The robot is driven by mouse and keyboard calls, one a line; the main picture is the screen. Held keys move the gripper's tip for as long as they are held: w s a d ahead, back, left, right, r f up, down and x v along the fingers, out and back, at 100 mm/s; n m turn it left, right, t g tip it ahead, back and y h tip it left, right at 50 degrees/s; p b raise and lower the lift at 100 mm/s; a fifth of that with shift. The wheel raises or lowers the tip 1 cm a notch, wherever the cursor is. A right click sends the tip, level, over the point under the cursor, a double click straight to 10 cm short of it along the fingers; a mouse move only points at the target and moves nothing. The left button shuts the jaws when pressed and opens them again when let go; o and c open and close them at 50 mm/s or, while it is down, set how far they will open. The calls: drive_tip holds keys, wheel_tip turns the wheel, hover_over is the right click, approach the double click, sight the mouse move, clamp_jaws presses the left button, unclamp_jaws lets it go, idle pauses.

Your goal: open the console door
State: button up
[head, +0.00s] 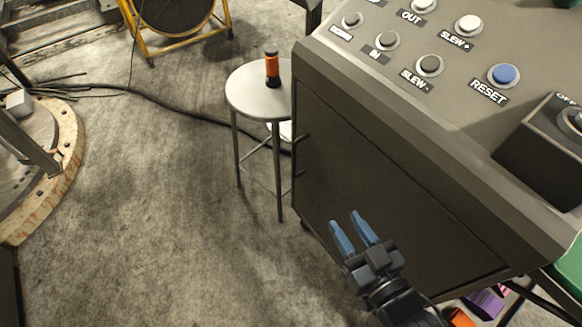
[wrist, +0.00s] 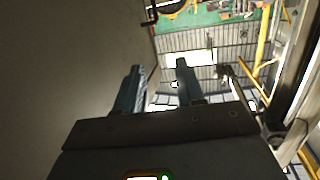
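The grey console (head: 440,130) stands at the right in the head view, with buttons on its sloped top. Its dark door (head: 390,175) fills the side panel and looks closed. A small dark handle (head: 300,138) sticks out at the door's far left edge. A dark bracket-like piece, probably this handle, shows at the top of the wrist view (wrist: 151,14). My gripper (head: 343,218) is open and empty, in front of the lower part of the door. In the wrist view its two blue fingers (wrist: 158,64) are apart with nothing between them, beside the plain panel.
A round stool (head: 250,95) with an orange and black canister (head: 272,69) stands close to the console's far left edge. A dark cable crosses the floor behind it. A yellow-framed fan (head: 175,15) is at the back.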

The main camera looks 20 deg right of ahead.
drive_tip(key=b, duration=0.6)
approach(295, 164)
drive_tip(key=shift+t, duration=0.6)
drive_tip(key=w+b, duration=0.1)
drive_tip(key=w, duration=0.1)
drive_tip(key=w+b, duration=0.2)
drive_tip(key=shift+w+f, duration=0.1)
drive_tip(key=shift+f, duration=0.3)
drive_tip(key=w+b, duration=0.2)
drive_tip(key=w, duration=0.4)
drive_tip(key=shift+w, duration=0.2)
drive_tip(key=shift+w+b, duration=0.55)
drive_tip(key=shift+w, duration=0.3)
drive_tip(key=shift+r, duration=0.1)
clamp_jaws()
